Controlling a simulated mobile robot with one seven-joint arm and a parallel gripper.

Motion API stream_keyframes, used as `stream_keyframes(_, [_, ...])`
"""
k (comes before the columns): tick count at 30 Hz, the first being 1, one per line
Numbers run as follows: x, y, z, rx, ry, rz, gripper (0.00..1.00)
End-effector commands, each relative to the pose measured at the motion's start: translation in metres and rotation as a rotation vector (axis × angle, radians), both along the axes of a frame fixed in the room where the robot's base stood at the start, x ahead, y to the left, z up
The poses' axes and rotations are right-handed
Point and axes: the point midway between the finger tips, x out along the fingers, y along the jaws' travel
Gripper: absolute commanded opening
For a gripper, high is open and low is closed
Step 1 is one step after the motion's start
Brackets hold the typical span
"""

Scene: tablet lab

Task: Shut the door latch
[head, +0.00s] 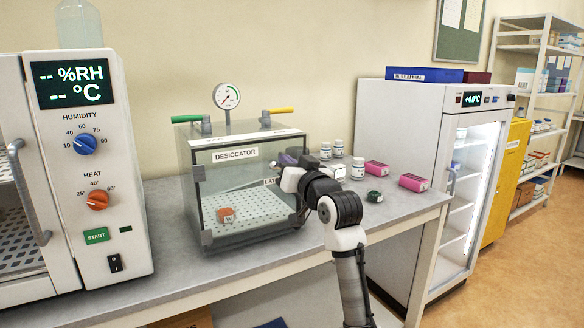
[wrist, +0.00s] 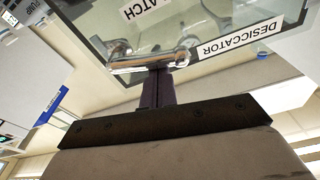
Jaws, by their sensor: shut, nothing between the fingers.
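The desiccator (head: 235,155) is a clear glass-fronted box on the bench. Its front door (head: 250,205) appears to lie against the box front, though my arm covers its right part. My gripper (head: 286,160) is at the upper right of the door, shut and empty, over part of the latch label (head: 270,182). In the wrist view, the dark fingers of my gripper (wrist: 158,75) reach up to the silver latch handle (wrist: 145,62), which lies roughly crosswise under the latch label (wrist: 140,9). I cannot tell if they touch. In the head view my gripper hides the latch.
An orange-topped container (head: 227,214) stands inside the desiccator. A humidity chamber (head: 90,170) is at left. A lit fridge (head: 430,180) stands beyond the bench.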

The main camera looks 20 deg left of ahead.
Motion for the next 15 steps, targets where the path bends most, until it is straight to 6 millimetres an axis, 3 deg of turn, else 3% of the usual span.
stream_keyframes(5, [-0.0024, 0.0023, -0.0073, -0.072, -0.090, 0.000, 0.00])
stream_keyframes(15, [-0.0042, 0.0037, -0.0116, -0.072, -0.089, -0.001, 0.00])
